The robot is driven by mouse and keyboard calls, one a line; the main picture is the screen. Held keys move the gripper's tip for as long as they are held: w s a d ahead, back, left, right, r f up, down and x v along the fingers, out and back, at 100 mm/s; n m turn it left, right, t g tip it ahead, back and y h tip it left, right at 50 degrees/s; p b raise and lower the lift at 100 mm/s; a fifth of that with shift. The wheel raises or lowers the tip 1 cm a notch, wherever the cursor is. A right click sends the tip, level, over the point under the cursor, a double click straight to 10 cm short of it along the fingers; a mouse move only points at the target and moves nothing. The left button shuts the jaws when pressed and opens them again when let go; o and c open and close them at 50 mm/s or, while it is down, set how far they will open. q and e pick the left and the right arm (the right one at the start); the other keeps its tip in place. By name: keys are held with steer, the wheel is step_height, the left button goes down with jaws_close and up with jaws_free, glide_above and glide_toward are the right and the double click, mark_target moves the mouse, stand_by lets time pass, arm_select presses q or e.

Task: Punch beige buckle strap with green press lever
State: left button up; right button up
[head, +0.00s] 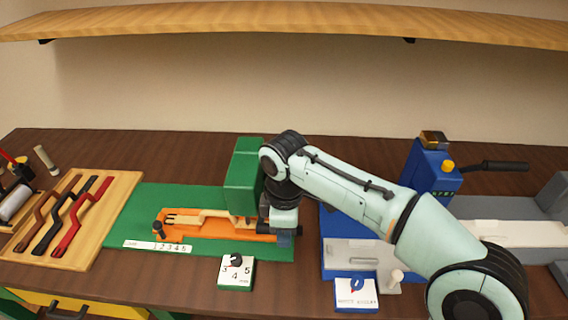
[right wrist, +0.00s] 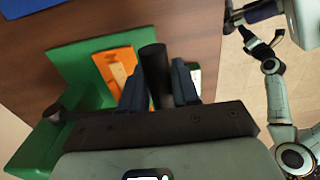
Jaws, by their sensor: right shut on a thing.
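The green press (head: 243,177) stands on a green base on the bench. A beige strap (head: 205,214) lies in the orange carriage (head: 175,232), its right part hidden under the press head. My right gripper (head: 284,230) is at the right side of the press. In the right wrist view its fingers are shut on the black lever grip (right wrist: 154,68). The orange carriage with the strap also shows there (right wrist: 118,72). My left gripper is outside the head view. A pale arm with dark joints shows at the right of the wrist view, its fingers unclear.
A wooden board (head: 103,215) with brown, black and red straps lies at left. A numbered dial (head: 236,272) sits in front of the press. A blue machine (head: 430,170) with a black handle stands at right, partly behind my arm. A shelf (head: 290,22) runs above.

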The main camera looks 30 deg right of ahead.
steer(key=f+b, duration=0.1)
steer(key=f, duration=0.1)
steer(key=f+b, duration=0.1)
steer(key=f, duration=0.1)
steer(key=shift+s+a+f, duration=0.1)
steer(key=shift+s+a, duration=0.1)
stand_by(0.3)
stand_by(0.5)
steer(key=shift+w+r+p, duration=0.15)
steer(key=shift+r+p, duration=1.5)
steer(key=shift+r, duration=0.1)
